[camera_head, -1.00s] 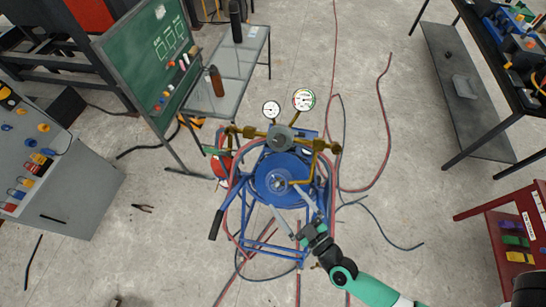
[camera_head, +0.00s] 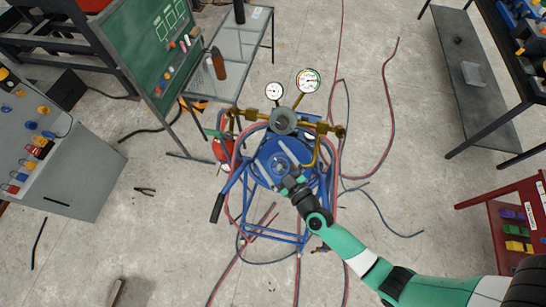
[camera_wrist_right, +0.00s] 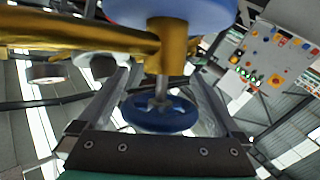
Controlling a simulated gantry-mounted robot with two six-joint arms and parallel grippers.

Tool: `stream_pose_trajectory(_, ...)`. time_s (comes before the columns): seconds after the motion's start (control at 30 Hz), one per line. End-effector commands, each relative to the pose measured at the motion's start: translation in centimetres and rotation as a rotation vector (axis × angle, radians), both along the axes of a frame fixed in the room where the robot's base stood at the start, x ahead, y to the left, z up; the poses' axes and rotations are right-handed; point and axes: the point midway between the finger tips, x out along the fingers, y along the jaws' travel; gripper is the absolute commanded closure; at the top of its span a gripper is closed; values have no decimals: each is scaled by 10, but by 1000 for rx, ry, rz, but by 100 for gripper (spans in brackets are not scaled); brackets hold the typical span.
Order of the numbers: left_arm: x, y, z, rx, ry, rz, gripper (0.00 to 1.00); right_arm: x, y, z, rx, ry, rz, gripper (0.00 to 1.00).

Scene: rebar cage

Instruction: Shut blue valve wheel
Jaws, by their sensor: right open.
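In the right wrist view, the blue valve wheel (camera_wrist_right: 160,115) sits low in the middle, on a metal stem that joins a brass body (camera_wrist_right: 168,45). My right gripper (camera_wrist_right: 161,80) is open, with one finger on each side of the stem and wheel; I cannot tell whether either finger touches it. In the head view, my right gripper (camera_head: 277,169) is over the large round blue part (camera_head: 268,150) of the blue-framed rig. I cannot pick out the small wheel for certain there. My left gripper is not in view.
Brass pipes with two gauges (camera_head: 308,81) stand just behind my right gripper. Red and blue hoses (camera_head: 386,130) loop around the rig. A glass-topped table (camera_head: 228,75) with bottles and a green board (camera_head: 150,45) are at upper left.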

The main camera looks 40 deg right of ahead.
Motion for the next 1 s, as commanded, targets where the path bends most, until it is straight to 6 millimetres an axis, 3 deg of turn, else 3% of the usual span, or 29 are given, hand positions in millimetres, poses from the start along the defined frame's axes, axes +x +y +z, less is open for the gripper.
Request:
stream_pose_trajectory(0.2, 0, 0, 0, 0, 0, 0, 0, 0, 0, 0, 0, 0, 0, 2)
stream_pose_trajectory(0.6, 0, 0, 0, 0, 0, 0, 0, 0, 0, 0, -1, 0, 0, 72)
stream_pose_trajectory(1.0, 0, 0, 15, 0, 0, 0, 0, 0, -1, 4, 17, -28, -67, 72)
